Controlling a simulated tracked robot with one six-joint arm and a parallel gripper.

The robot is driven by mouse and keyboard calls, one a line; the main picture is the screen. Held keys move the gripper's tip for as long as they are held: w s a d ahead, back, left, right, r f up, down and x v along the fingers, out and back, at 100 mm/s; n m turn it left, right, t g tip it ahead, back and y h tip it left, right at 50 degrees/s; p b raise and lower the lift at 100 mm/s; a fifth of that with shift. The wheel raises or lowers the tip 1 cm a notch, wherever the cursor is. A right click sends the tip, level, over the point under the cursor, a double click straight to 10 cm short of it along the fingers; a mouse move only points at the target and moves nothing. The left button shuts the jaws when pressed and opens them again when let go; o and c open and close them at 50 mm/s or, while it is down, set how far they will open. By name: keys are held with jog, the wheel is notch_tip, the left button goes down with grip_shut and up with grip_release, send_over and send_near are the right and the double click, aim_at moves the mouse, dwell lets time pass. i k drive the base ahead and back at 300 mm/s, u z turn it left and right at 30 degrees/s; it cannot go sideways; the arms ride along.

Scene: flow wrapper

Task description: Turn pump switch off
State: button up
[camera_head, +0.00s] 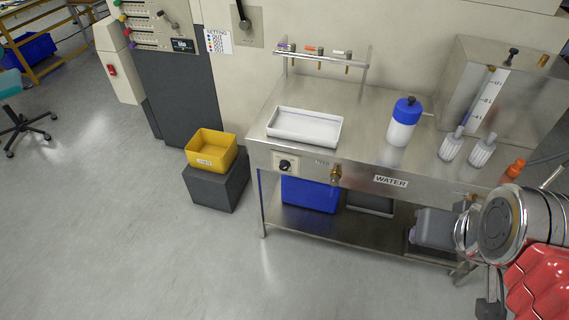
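A black rotary knob on a pale plate (286,165) sits on the front panel of the steel bench, left of the middle. It looks like the pump switch. A small label beside it is too small to read for sure, and I cannot tell the knob's setting. My arm, with metal and red parts, shows at the lower right edge, well to the right of the knob and apart from it. I cannot make out the fingers of my gripper.
The steel bench (375,110) carries a white tray (305,127), a blue-capped bottle (403,122) and a steel tank (520,85). A brass tap (336,174) is right of the knob. A yellow bin (211,150) on a dark block stands left. Floor in front is clear.

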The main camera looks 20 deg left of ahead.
aim_at(284, 165)
jog(key=u, duration=2.3)
jog(key=i, duration=0.65)
jog(key=u, duration=0.4)
